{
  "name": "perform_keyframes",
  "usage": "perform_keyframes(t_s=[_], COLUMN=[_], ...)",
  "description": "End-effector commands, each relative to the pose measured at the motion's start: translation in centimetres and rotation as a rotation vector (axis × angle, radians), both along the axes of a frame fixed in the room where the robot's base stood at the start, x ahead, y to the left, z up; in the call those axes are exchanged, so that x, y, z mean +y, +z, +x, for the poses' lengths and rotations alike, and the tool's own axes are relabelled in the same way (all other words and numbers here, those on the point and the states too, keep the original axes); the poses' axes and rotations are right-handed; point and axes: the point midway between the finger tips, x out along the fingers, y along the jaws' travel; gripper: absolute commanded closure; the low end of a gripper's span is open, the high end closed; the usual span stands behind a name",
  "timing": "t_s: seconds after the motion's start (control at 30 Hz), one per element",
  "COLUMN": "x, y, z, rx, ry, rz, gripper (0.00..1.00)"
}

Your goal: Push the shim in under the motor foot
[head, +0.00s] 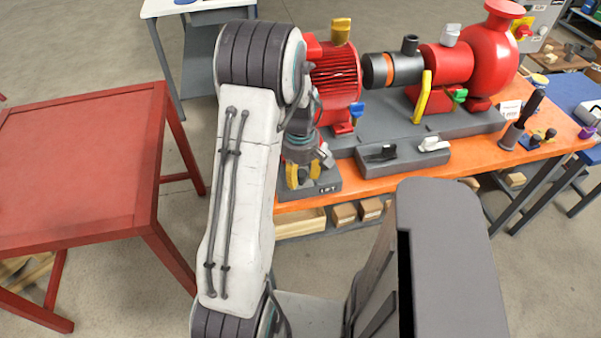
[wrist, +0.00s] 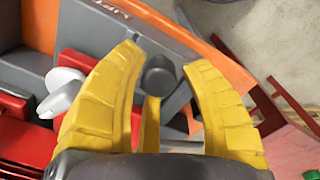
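The red finned motor (head: 335,80) sits on the grey skid. One red foot (head: 343,128) shows at its near side; my arm hides part of the motor's left end. My gripper (head: 303,178) points down over a grey block marked LIFT (head: 327,188). In the wrist view my yellow fingers (wrist: 165,55) are spread, with a dark grey round knob (wrist: 158,76) between their tips; I see no clear grip on it. A white rounded piece (wrist: 62,90) is beside red metal at the left. I cannot single out the shim for certain.
A grey holder (head: 405,163) with a black and a white piece lies on the orange bench (head: 470,160). The red pump (head: 490,55) and a yellow handle (head: 422,98) stand to the right.

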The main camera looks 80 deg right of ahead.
Motion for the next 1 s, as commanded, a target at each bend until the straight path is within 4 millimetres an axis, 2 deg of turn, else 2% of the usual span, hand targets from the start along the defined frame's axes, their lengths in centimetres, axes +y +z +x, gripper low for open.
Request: perform_keyframes(t_s=[0.07, 0.43, 1.0], x=[-0.01, 0.00, -0.26], y=[0.01, 0.00, -0.10], z=[0.00, 0.00, 0.37], rx=[0.000, 0.000, 0.000], ry=[0.000, 0.000, 0.006], rz=[0.000, 0.000, 0.001], gripper=[0.66, 0.99, 1.00])
